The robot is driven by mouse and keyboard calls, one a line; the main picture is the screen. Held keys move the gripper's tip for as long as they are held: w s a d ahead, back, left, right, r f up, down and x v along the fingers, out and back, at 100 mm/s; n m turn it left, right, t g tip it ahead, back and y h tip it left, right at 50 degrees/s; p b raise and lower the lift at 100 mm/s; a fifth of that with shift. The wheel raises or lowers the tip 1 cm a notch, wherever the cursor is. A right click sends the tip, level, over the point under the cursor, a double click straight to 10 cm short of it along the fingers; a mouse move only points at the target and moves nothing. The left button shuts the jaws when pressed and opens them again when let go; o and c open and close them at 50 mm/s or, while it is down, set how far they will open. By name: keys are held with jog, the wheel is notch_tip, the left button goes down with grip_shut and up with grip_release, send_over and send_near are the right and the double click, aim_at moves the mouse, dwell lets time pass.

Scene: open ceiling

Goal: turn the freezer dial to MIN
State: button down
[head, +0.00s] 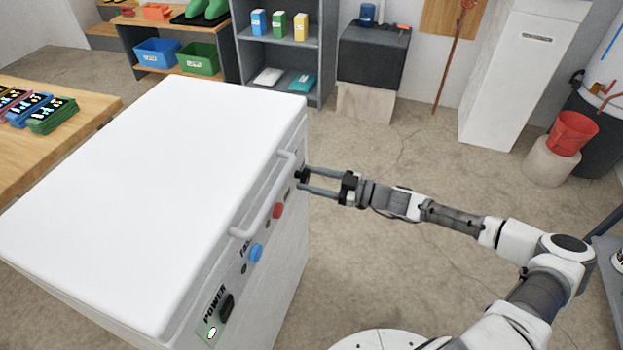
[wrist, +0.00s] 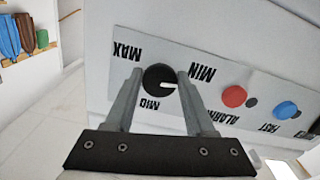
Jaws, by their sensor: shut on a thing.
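The white chest freezer (head: 130,190) stands at the left in the head view, with its control panel on the side facing my arm. In the wrist view the black round dial (wrist: 158,84) sits between the labels, which appear upside down: MAX at upper left, MIN at right, MID below. A white mark on the dial points right, roughly toward the MIN side. My gripper (wrist: 159,76) is shut on the dial, one finger on each side. In the head view my gripper (head: 303,182) reaches the panel's far end, and its fingers mostly hide the dial.
Beside the dial are a red ALARM button (wrist: 234,96) and a blue FAST button (wrist: 285,110). A black POWER switch (head: 227,307) is at the panel's near end. The lid handle (head: 262,208) runs just above the panel, close to my fingers.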

jog(key=shift+c, duration=1.4)
grip_release()
jog(key=p+v, duration=0.3)
jog(key=v, duration=1.4)
jog(key=shift+d, duration=0.25)
jog(key=shift+s, duration=0.1)
